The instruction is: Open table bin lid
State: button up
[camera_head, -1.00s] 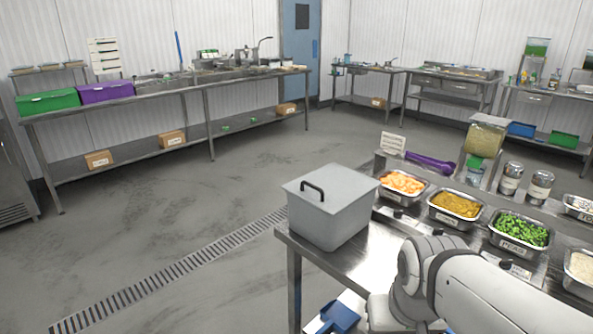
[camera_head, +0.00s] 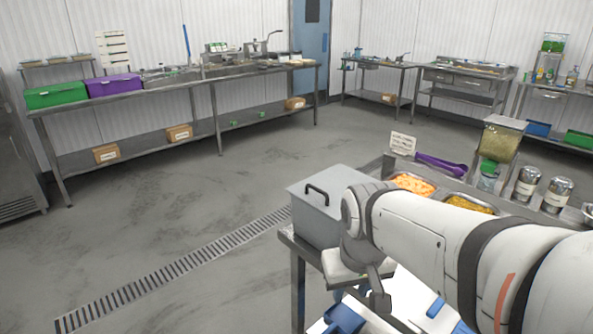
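The table bin is a grey box (camera_head: 314,224) on the near left corner of the steel table. Its flat grey lid (camera_head: 345,184) is on, with a black handle (camera_head: 318,193) on top. My white arm reaches in from the right and hides the right side of the bin and part of the lid.
Food pans with orange pieces (camera_head: 412,184) and yellow food (camera_head: 470,203) stand behind my arm. A purple utensil (camera_head: 440,164), a clear dispenser (camera_head: 500,140) and metal shakers (camera_head: 526,183) are beside them. Blue and white items lie below the table edge. The floor to the left is clear.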

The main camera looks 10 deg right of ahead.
jog(key=w+r+n+p, duration=0.2)
jog(key=w+r, duration=0.2)
jog(key=w, duration=0.5)
jog(key=w+r+n+p, duration=0.1)
jog(key=w+r+p, duration=0.1)
jog(key=w+r, duration=0.5)
jog(key=n+g+h+p, duration=0.1)
jog(key=n+h+p, duration=0.1)
jog(key=n, duration=0.1)
send_near(317, 190)
jog(key=x, duration=0.3)
jog(key=p+x, duration=0.1)
jog(key=x, duration=0.3)
jog(key=shift+w+d+f, duration=0.25)
jog(key=shift+w+d, duration=0.05)
jog(key=shift+c, duration=0.5)
grip_shut()
